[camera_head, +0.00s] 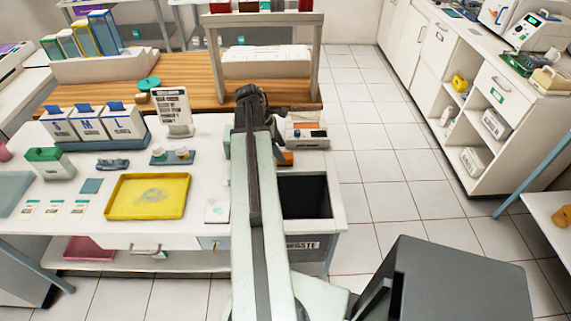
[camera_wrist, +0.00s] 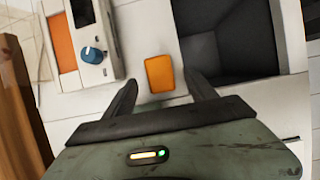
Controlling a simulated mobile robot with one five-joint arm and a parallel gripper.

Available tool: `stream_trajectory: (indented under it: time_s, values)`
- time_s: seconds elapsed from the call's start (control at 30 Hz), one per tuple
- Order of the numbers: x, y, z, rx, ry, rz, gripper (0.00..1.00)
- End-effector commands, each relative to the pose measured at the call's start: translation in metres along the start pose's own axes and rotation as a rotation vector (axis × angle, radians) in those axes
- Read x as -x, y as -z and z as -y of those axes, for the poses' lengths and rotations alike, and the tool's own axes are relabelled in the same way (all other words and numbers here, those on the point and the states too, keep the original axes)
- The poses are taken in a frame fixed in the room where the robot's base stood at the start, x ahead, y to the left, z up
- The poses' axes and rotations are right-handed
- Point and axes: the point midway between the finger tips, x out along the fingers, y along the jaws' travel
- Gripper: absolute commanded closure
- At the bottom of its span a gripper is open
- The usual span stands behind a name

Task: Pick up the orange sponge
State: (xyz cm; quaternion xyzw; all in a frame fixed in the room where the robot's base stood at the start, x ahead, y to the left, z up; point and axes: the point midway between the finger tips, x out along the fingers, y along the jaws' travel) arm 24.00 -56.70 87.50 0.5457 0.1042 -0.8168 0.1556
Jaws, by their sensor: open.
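The orange sponge (camera_wrist: 160,74) is a small rounded block lying flat on the white surface in the wrist view. In the head view the sponge (camera_head: 286,158) shows only partly, just right of my arm, which hides the rest. My gripper (camera_wrist: 160,80) is open, with one dark finger on each side of the sponge in the picture. The fingers look apart from the sponge, and nothing is held. I cannot tell how high the fingertips are above the surface.
A white device with a blue knob (camera_wrist: 92,55) stands left of the sponge. A dark waste opening (camera_wrist: 235,40) lies close on its right; it also shows in the head view (camera_head: 303,195). A yellow tray (camera_head: 120,210) is farther left on the table.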

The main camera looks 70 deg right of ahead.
Motion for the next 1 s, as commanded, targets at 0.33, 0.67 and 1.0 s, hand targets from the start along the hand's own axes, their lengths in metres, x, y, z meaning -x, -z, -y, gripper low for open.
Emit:
stream_trajectory:
  time_s: [0.33, 0.67, 1.0]
  values:
    - [-0.028, 0.0, 0.0, -0.001, -0.001, -0.001, 0.35]
    - [-0.028, -0.001, 0.0, -0.002, -0.001, -0.001, 1.0]
    - [-0.014, -0.007, 0.0, -0.003, 0.0, -0.001, 1.0]
